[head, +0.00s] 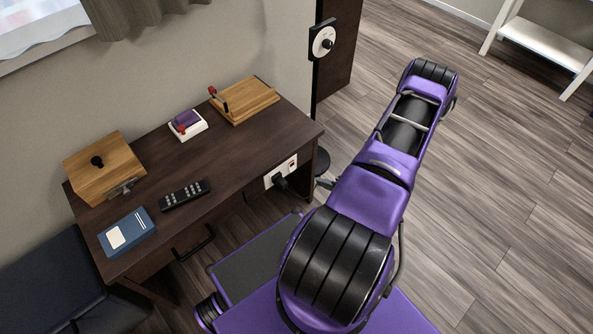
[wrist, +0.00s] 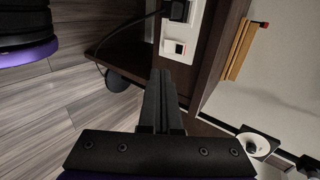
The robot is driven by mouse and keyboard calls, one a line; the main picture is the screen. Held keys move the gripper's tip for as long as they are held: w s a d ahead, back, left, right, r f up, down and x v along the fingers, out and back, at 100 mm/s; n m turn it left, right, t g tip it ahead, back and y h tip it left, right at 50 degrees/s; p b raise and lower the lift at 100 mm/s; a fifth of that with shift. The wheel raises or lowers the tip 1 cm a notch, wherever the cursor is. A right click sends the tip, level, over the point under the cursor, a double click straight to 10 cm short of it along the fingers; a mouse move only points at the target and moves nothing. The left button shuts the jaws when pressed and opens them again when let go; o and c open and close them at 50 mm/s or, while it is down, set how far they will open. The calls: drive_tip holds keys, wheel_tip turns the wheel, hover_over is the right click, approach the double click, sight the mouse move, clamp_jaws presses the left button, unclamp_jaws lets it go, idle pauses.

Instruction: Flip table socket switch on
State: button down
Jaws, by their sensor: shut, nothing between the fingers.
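The white socket panel (head: 281,172) is set in the front of the dark wooden table (head: 262,146), near its right end. A black plug with a cable (head: 280,182) sits in it. Whether the switch is on or off is unclear.
On the tabletop are a wooden box (head: 105,168), a blue book (head: 127,232), a remote (head: 185,195), a small white-based device (head: 187,125) and a wooden board with a lever (head: 244,100). The plug's cable (wrist: 125,24) hangs beside the socket.

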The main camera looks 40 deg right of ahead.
drive_tip(key=b, duration=0.2)
approach(293, 169)
wheel_tip(293, 169, down, 3)
drive_tip(key=w, duration=0.4)
drive_tip(key=shift+w+a+f, duration=0.2)
drive_tip(key=shift+w+f, duration=0.05)
drive_tip(key=shift+w, duration=0.35)
